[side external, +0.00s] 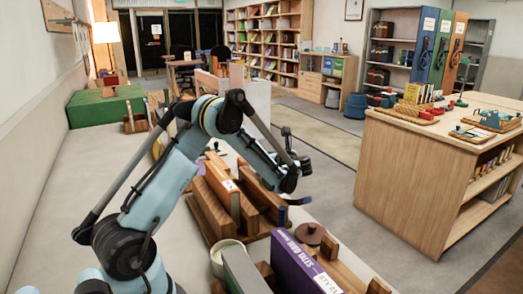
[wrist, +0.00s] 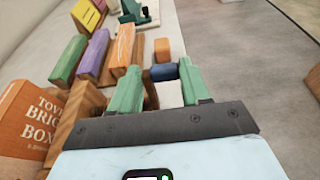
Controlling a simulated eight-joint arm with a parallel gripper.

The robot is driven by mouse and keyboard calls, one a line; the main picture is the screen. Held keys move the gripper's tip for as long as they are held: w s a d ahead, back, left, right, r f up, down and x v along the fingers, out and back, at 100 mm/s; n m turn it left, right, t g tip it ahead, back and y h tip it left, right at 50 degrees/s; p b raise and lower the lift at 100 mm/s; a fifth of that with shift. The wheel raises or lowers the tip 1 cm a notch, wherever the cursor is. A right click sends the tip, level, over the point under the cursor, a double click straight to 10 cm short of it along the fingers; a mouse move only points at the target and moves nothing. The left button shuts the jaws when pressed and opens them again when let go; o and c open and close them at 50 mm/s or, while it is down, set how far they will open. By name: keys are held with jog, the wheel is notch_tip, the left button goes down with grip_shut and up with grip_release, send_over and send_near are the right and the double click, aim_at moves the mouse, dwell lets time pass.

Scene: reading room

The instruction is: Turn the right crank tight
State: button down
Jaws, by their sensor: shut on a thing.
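My gripper (wrist: 163,82) is shut on a small dark blue piece (wrist: 163,72), which sits between the tips of its two green fingers. A small brown wooden block (wrist: 161,48) shows just beyond it. In the side external view my gripper (side external: 291,185) is low over the right edge of the long counter, and the blue piece (side external: 298,201) shows just below it. The piece may be a crank's handle, but its shaft is hidden, and I cannot tell how far it is turned. A dark green device (wrist: 130,12) stands farther along the counter.
Wooden racks with upright books stand beside my gripper, including an orange book (wrist: 28,118) and a purple one (side external: 296,262). A round brown knob (side external: 310,234) and a pale cup (side external: 226,258) are near. Open floor (side external: 340,190) separates the counter from a wooden cabinet (side external: 420,170).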

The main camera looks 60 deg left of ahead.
jog(key=shift+w+d, duration=0.2)
jog(key=shift+w, duration=0.25)
jog(key=c, duration=0.7)
grip_release()
jog(key=shift+s, duration=0.1)
jog(key=shift+s, duration=0.1)
jog(key=v, duration=1.2)
jog(key=shift+s+f, duration=0.1)
